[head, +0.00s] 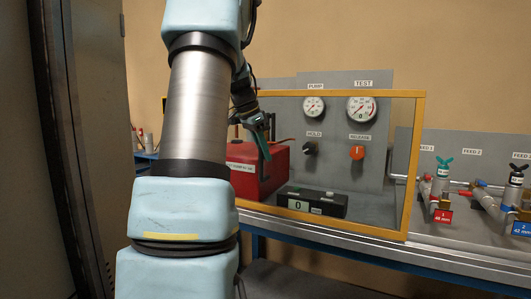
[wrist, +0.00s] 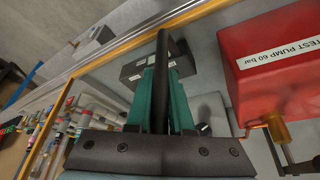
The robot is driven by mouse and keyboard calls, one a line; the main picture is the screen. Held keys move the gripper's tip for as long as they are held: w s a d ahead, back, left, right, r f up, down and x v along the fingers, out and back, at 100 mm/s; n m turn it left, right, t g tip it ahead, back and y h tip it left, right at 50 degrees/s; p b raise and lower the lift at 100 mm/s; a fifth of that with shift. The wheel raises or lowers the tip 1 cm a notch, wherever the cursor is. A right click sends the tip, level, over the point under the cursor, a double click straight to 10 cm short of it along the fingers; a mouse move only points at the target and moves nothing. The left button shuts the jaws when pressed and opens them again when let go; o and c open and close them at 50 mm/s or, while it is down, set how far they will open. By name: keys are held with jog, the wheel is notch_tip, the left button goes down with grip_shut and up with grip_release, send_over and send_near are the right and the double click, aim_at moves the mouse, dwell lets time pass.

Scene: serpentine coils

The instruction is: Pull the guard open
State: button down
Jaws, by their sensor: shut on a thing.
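The guard is a clear pane in a yellow frame (head: 414,165), standing in front of the grey test panel (head: 377,155). Its left part is hidden behind my arm. In the wrist view the yellow frame (wrist: 120,49) runs slantwise across the top. My gripper (head: 264,150) is at the left part of the guard. In the wrist view its teal fingers (wrist: 160,78) are shut on a black upright bar (wrist: 162,45), which looks like the guard's handle. How the bar joins the guard is hidden. I cannot tell whether the guard has moved from its shut position.
Behind the pane are two gauges (head: 362,109), a black knob (head: 310,149), an orange knob (head: 357,153), a black counter box (head: 312,203) and a red test pump (head: 272,172). Pipes with valves (head: 440,185) stand at right. A dark cabinet (head: 60,150) is at left.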

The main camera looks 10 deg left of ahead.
jog(key=c, duration=0.8)
grip_release()
jog(key=shift+r, duration=0.15)
jog(key=b+v, duration=0.1)
jog(key=v, duration=0.9)
jog(key=shift+a+r, duration=0.1)
jog(key=shift+r, duration=0.15)
jog(key=shift+s, duration=0.1)
jog(key=s+d+f+n+y, duration=0.1)
jog(key=s+d+f+n, duration=0.2)
jog(key=f, duration=0.5)
jog(key=s+f+n+y, duration=0.1)
jog(key=s+f+n, duration=0.25)
jog(key=f, duration=0.35)
jog(key=shift+s+d+f+n+g+y+p, duration=0.2)
jog(key=shift+s+d+f+n, duration=0.3)
jog(key=shift+s+f, duration=2.15)
jog(key=shift+s+d+f+n+g+y+p, duration=0.25)
jog(key=shift+s+f+n, duration=0.35)
jog(key=shift+s+f, duration=2)
jog(key=shift+s+d+f+n+g+y+p, duration=0.2)
jog(key=shift+s+d+f+n, duration=0.35)
jog(key=shift+s+f, duration=2.1)
